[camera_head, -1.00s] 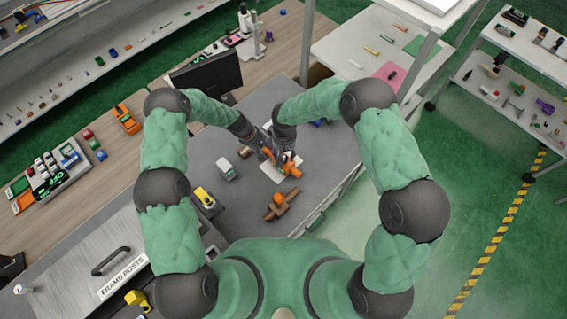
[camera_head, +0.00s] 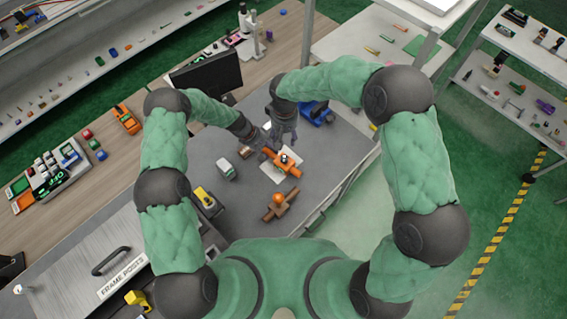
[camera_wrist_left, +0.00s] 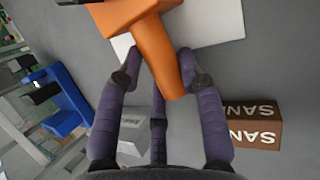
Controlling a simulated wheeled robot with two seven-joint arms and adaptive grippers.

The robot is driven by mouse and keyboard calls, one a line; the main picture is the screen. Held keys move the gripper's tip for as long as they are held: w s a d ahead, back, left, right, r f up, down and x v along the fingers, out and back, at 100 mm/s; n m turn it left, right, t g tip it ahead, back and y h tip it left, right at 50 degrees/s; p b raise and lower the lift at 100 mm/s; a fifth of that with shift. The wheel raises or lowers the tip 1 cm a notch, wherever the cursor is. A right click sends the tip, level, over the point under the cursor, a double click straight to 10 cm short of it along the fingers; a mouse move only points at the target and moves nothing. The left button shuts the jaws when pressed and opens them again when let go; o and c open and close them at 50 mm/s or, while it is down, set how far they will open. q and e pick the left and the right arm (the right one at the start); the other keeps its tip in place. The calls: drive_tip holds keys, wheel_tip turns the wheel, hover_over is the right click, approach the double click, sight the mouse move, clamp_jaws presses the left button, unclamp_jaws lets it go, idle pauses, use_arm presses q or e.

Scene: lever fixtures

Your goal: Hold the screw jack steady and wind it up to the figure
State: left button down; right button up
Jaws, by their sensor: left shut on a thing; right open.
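The orange screw jack (camera_head: 290,168) stands on a white plate (camera_head: 270,176) on the grey bench top, with a dark part on its top. My left gripper (camera_head: 263,150) is shut on an orange arm of the jack at its left side. The left wrist view shows that orange arm (camera_wrist_left: 168,62) between the purple fingers, and the white plate (camera_wrist_left: 212,22) beyond. My right gripper (camera_head: 282,130) is open and empty, apart from the jack and behind it. No figure can be read on the jack.
Brown blocks lettered SAND (camera_wrist_left: 252,134) lie close to my left fingers. A blue device (camera_head: 317,113) stands behind right. A brown piece with an orange knob (camera_head: 280,205) lies in front. A white block (camera_head: 226,169) and a yellow-topped item (camera_head: 204,196) stand to the left. The bench's right side is clear.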

use_arm(q)
drive_tip(key=shift+s+f, duration=0.15)
drive_tip(key=shift+s, duration=0.05)
drive_tip(key=c, duration=0.7)
unclamp_jaws()
drive_tip(key=shift+w, duration=0.2)
drive_tip(key=shift+a+r, duration=0.15)
drive_tip(key=shift+r, duration=0.2)
drive_tip(key=v, duration=1.1)
drive_tip(key=shift+r, duration=0.15)
drive_tip(key=shift+r, duration=0.1)
